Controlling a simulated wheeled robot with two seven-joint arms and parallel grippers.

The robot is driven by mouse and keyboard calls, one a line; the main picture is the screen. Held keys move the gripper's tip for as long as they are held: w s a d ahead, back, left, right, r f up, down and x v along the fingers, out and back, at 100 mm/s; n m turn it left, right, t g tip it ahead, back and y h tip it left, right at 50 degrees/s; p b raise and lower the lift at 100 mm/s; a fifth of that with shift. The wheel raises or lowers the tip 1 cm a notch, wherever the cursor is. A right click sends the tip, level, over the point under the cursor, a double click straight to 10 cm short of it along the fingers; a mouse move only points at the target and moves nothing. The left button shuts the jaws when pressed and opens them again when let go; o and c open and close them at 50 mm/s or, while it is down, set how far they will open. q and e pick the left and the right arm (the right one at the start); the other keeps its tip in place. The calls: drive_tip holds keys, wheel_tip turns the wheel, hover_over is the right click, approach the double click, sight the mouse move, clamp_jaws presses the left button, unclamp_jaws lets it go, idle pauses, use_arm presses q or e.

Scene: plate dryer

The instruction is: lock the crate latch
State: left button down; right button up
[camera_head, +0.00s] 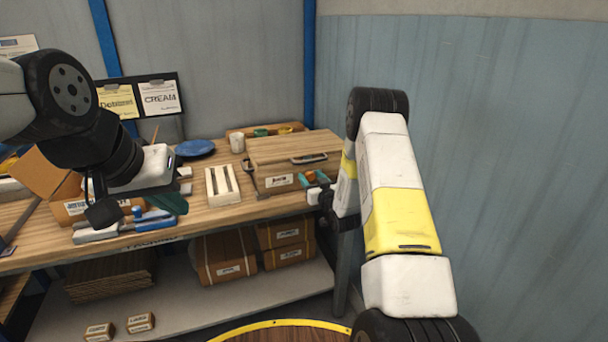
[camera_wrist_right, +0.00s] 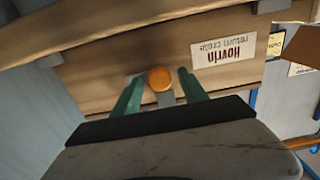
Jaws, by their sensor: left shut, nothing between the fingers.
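The wooden crate (camera_head: 279,181) stands at the right end of the workbench. Its labelled side fills the right wrist view (camera_wrist_right: 95,68), where the label reads upside down. The latch shows there as a round orange knob (camera_wrist_right: 159,79) on a grey metal piece. My right gripper (camera_wrist_right: 161,84) is open, with one green finger on each side of the knob and visible gaps beside it. In the head view, my right gripper (camera_head: 316,179) is at the crate's right front. My left gripper (camera_head: 173,204) is shut and empty above the bench's left part, away from the crate.
A white slotted rack (camera_head: 222,186) and a dark-handled tool stand left of the crate. A blue plate (camera_head: 195,148) and a white cup (camera_head: 237,143) are behind. A blue-and-grey tool (camera_head: 125,225) lies below my left gripper. A wall is close on the right.

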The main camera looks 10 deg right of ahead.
clamp_jaws()
drive_tip(key=shift+n, duration=0.4)
drive_tip(key=n, duration=0.4)
drive_tip(key=shift+a, duration=0.1)
drive_tip(key=n, duration=0.4)
drive_tip(key=shift+n, duration=0.3)
drive_tip(key=n, duration=0.4)
drive_tip(key=shift+s+a+f, duration=0.1)
drive_tip(key=shift+f, duration=0.05)
drive_tip(key=shift+n, duration=2.2)
drive_tip(key=shift+f, duration=0.1)
